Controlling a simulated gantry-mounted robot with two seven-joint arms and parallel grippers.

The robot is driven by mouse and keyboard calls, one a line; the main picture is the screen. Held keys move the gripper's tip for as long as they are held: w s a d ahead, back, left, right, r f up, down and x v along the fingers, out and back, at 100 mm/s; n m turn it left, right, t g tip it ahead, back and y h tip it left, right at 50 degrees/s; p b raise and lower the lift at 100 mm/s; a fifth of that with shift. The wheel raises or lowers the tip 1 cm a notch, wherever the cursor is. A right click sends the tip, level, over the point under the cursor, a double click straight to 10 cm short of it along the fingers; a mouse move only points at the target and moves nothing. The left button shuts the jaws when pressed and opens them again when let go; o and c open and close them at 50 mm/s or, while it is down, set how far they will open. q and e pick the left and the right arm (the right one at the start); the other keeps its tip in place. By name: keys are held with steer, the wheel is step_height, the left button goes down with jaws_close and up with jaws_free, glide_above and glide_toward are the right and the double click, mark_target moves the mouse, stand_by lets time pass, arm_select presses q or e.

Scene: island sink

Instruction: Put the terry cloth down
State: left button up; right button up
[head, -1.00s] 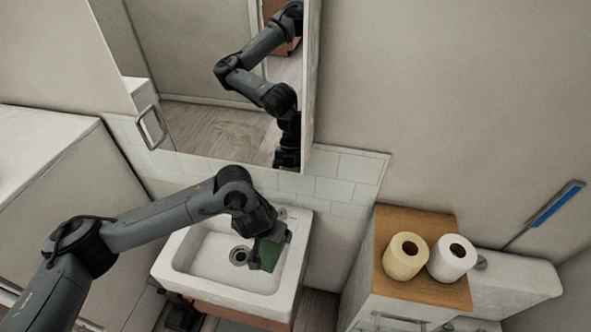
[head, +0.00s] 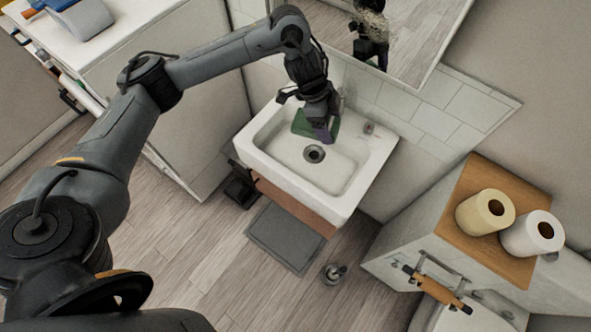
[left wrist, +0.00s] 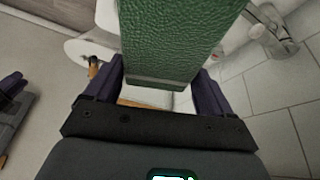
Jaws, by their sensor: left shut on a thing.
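The green terry cloth (head: 302,123) shows at the far left part of the white sink basin (head: 345,176), behind the drain. My left gripper (head: 327,134) points down over the basin and is shut on the cloth. In the left wrist view the cloth (left wrist: 178,40) stands out flat and stiff-looking beyond the gripper (left wrist: 160,88), between its two purple fingers. I cannot tell whether the cloth touches the basin. My right gripper is not in view.
The faucet (left wrist: 272,30) stands close to the cloth at the sink's back. A mirror (head: 420,35) hangs above. Two paper rolls (head: 485,212) (head: 532,233) stand on a wooden-topped cabinet (head: 460,222) at right. A grey mat (head: 287,238) lies on the floor. The front of the basin is clear.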

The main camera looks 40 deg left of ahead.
arm_select(q)
steer(key=a, duration=0.3)
steer(key=shift+a+f+n+b, duration=0.1)
steer(key=shift+n+b, duration=0.2)
steer(key=shift+w+a+f+b, duration=0.15)
steer(key=shift+f+b, duration=0.15)
steer(key=shift+f, duration=0.25)
steer(key=b, duration=0.2)
glide_above(318, 169)
steer(key=s+a, duration=0.1)
steer(key=a, duration=0.1)
step_height(318, 169, down, 6)
steer(key=f+b, duration=0.2)
steer(key=f, duration=1.4)
steer(key=shift+d+b, duration=0.2)
steer(key=shift+b, duration=0.1)
steer(key=shift+f, duration=0.95)
steer(key=shift+f+b, duration=0.5)
steer(key=shift+f, duration=0.95)
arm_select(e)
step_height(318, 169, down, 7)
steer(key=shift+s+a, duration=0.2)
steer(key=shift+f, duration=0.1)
